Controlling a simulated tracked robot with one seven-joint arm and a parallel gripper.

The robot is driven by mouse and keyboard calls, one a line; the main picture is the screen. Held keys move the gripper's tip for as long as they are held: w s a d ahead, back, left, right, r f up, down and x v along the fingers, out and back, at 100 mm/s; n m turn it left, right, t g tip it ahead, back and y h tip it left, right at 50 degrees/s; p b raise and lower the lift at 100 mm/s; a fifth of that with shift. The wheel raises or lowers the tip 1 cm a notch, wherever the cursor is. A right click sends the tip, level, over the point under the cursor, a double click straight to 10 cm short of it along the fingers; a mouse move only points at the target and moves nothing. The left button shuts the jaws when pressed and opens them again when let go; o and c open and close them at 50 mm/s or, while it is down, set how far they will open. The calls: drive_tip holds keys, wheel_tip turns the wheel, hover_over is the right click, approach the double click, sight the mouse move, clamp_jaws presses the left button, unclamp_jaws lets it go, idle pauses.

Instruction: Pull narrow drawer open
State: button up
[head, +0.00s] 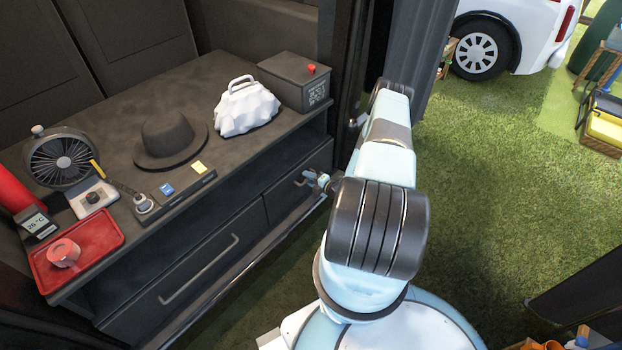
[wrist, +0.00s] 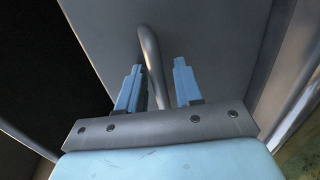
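The narrow drawer (head: 283,194) is a dark front under the right end of the counter, and it looks closed. Its grey bar handle (head: 300,181) is partly hidden by my gripper (head: 319,180) in the head view. In the wrist view, the handle (wrist: 150,55) runs down between the two blue fingers of my gripper (wrist: 156,82). The fingers stand apart with gaps beside the handle, and it lies nearer the left finger. Whether either finger touches it, I cannot tell.
A wide drawer (head: 185,270) with a long handle is to the left. The counter (head: 110,105) holds a fan (head: 62,158), a black hat (head: 170,140), a white cloth-covered item (head: 246,106), a dark box (head: 294,82) and a red tray (head: 100,238). Grass (head: 480,200) lies open to the right.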

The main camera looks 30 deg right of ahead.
clamp_jaws()
idle(0.3)
